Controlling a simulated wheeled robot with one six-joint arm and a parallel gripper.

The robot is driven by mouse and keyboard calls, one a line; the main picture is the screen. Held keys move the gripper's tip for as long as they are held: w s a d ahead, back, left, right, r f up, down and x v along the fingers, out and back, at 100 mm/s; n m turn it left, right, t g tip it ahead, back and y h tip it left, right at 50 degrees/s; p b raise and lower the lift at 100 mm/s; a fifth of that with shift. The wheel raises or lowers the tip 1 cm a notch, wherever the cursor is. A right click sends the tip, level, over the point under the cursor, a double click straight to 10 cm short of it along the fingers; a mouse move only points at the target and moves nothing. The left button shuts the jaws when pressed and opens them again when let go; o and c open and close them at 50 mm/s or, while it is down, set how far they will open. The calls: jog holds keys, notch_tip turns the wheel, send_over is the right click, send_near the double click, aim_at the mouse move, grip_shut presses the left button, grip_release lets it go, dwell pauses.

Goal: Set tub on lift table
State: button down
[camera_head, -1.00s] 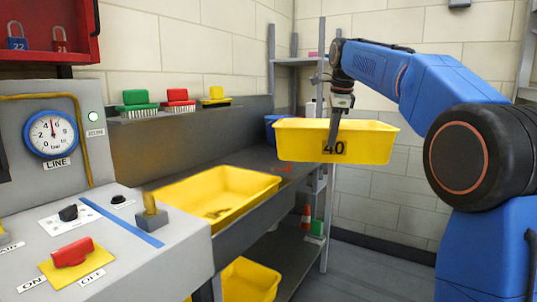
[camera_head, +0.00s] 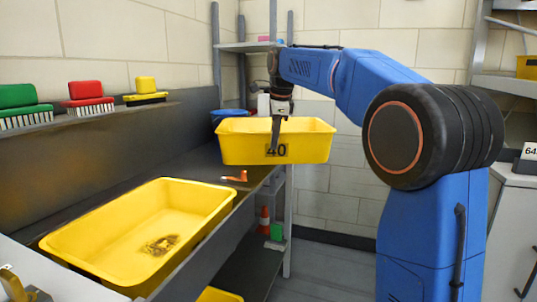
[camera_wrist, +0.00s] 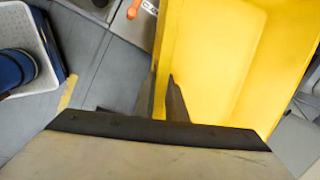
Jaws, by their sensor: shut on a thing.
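A yellow tub (camera_head: 236,149) marked 40 hangs in the air, roughly level, beside the steel bench. My gripper (camera_head: 278,138) is shut on its near wall, just above and over the number label. In the wrist view, my gripper (camera_wrist: 165,98) clasps the tub's wall, and the empty yellow inside of the tub (camera_wrist: 225,60) fills the upper right. A second yellow tub (camera_head: 85,235) lies on the bench in the foreground, with a brownish patch on its floor. I cannot make out a lift table for certain.
Green, red (camera_head: 86,97) and yellow brushes stand on the ledge at left. An orange handle-like item (camera_head: 236,177) lies on the bench. A blue container (camera_head: 230,115) stands behind the held tub. A white cabinet (camera_head: 512,215) stands at right.

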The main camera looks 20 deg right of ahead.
jog(key=shift+f, duration=2.35)
jog(key=c, duration=1.8)
grip_release()
notch_tip(320, 180, up, 12)
jog(key=f, duration=0.1)
send_over(273, 158)
jog(key=s, duration=0.4)
jog(key=shift+d+r, duration=0.25)
jog(key=shift+d, duration=0.05)
